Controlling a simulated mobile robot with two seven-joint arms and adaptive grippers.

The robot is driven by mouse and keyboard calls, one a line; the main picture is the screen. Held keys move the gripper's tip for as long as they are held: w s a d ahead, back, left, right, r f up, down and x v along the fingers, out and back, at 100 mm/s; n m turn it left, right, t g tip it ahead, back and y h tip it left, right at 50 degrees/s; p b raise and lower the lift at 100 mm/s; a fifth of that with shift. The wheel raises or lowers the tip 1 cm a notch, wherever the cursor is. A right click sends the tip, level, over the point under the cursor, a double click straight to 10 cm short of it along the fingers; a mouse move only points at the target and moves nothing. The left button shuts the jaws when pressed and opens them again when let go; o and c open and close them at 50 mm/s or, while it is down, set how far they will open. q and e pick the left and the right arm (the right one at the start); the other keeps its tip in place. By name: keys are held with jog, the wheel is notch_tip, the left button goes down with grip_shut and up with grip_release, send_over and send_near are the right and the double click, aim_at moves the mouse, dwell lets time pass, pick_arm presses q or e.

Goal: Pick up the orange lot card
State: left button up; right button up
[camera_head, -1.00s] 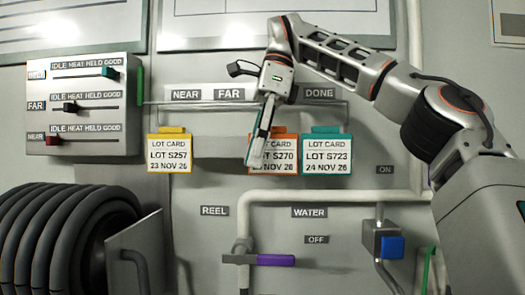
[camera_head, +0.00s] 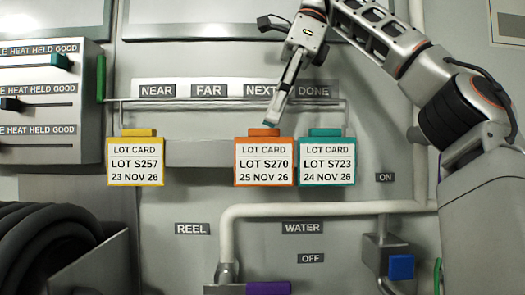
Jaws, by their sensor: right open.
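The orange lot card (camera_head: 264,163) reads LOT S270, 25 NOV 26. It hangs upright below the rail, with an orange tab (camera_head: 258,133) on its top edge. My right gripper (camera_head: 272,121) comes down from the upper right, its fingertips just at or above that tab. It is open, though the fingers look narrow from this side; I cannot tell whether they touch the tab. The card's face is unobstructed. My left gripper is not in view.
A yellow lot card (camera_head: 135,163) hangs to the left and a teal lot card (camera_head: 327,163) close on the right. A thin rail (camera_head: 190,101) runs above them under NEAR, FAR, NEXT and DONE labels. A slider panel (camera_head: 45,105), pipe (camera_head: 330,210) and blue valve handle (camera_head: 401,267) surround them.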

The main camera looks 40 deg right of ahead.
aim_at(268, 135)
jog(key=shift+w+f, duration=0.2)
jog(key=shift+f, duration=0.35)
jog(key=shift+a, duration=0.1)
jog(key=shift+w+f, duration=0.35)
jog(key=shift+f, duration=0.55)
jog(key=shift+w+f, duration=0.3)
jog(key=shift+f, duration=0.55)
jog(key=shift+x, duration=0.85)
jog(key=shift+a, duration=0.1)
jog(key=c, duration=1.1)
